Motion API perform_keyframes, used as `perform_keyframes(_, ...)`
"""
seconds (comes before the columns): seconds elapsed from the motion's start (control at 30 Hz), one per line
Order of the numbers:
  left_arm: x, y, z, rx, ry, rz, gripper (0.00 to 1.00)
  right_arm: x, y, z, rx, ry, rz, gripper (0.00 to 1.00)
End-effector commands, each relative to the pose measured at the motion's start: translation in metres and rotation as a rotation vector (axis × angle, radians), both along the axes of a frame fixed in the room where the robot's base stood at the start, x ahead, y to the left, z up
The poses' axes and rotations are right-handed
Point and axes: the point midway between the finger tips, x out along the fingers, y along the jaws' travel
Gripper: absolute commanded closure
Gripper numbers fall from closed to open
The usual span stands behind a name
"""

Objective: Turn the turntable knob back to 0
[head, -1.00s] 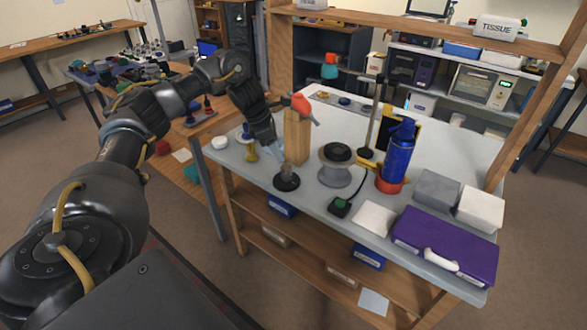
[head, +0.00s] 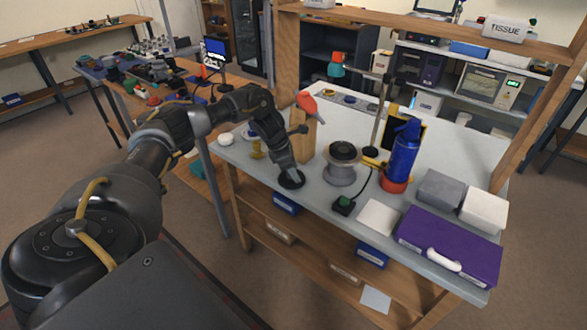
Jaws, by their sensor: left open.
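A grey spool-shaped pedestal with a dark round top (head: 341,172) stands near the table's front edge; it looks like the turntable. Left of it a low black round base (head: 291,181) sits on the table; its upper part is hidden by my gripper. My left gripper (head: 291,174) points down, open, right over this black base. I cannot tell whether its fingers touch it. No knob marking or 0 can be read at this size. A small black box with a green button (head: 343,204) and a cable lies in front of the pedestal. My right gripper is not in view.
A wooden block (head: 304,140) with a red-orange tool on top stands close behind my left gripper. A blue bottle (head: 404,152), a metal stand pole (head: 383,115), grey and white blocks and a purple case (head: 447,245) fill the right side. The table's back right is clear.

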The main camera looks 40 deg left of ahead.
Motion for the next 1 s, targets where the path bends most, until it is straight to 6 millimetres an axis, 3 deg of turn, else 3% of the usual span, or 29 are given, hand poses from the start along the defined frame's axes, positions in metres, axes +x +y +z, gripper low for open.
perform_keyframes(0.07,0.0,0.0,0.0,0.0,0.0,0.0,0.49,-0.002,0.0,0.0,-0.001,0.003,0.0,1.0)
perform_keyframes(0.4,0.0,0.0,0.0,0.0,0.0,0.0,0.92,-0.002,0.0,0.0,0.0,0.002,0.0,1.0)
perform_keyframes(0.73,0.0,0.0,0.002,-0.002,-0.001,0.053,0.92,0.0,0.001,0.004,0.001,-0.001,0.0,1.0)
perform_keyframes(1.0,0.001,0.001,0.003,-0.002,-0.001,0.237,0.92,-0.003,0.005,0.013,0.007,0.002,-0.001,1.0)
